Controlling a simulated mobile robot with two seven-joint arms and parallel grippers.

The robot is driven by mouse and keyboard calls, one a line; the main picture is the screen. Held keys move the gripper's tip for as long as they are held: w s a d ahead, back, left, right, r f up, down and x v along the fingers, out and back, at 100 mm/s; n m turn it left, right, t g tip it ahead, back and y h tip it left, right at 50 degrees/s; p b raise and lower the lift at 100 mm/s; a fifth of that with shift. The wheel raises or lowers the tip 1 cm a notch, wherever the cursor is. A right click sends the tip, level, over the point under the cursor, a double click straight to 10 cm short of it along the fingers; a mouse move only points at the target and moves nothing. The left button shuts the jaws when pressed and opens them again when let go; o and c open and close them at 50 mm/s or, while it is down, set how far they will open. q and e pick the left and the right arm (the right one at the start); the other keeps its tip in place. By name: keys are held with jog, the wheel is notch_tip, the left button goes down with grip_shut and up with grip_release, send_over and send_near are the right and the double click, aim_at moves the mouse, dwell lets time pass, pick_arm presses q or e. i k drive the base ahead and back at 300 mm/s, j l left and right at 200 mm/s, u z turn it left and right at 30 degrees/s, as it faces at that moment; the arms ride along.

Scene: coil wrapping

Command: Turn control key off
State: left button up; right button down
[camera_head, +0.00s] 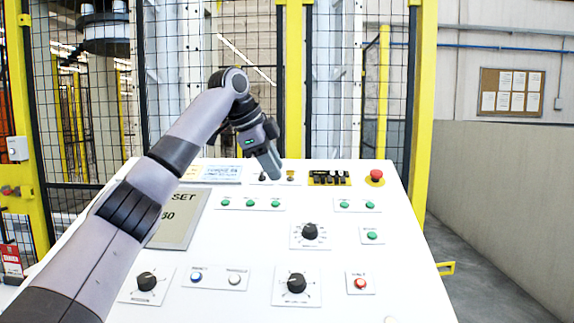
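The white control panel (330,255) fills the lower middle of the head view. My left arm comes in from the lower left, and its gripper (273,172) points down at the panel's back edge. A small brass-coloured switch or key (291,176) sits just right of the fingertips, and a dark one (263,176) is just left of them. I cannot tell which is the control key, or whether the fingers touch either. The fingers look close together, but their gap is not clear. My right gripper is not in view.
A red emergency button (376,176) stands at the panel's back right, beside a yellow-black switch block (329,178). Black knobs (310,231) and green buttons (372,236) spread over the panel. A yellow-framed mesh fence (424,110) stands behind. The floor on the right is clear.

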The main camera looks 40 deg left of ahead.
aim_at(289, 173)
jog(key=i+j, duration=0.3)
jog(key=j, duration=0.15)
jog(key=i+j, duration=0.3)
jog(key=j, duration=0.1)
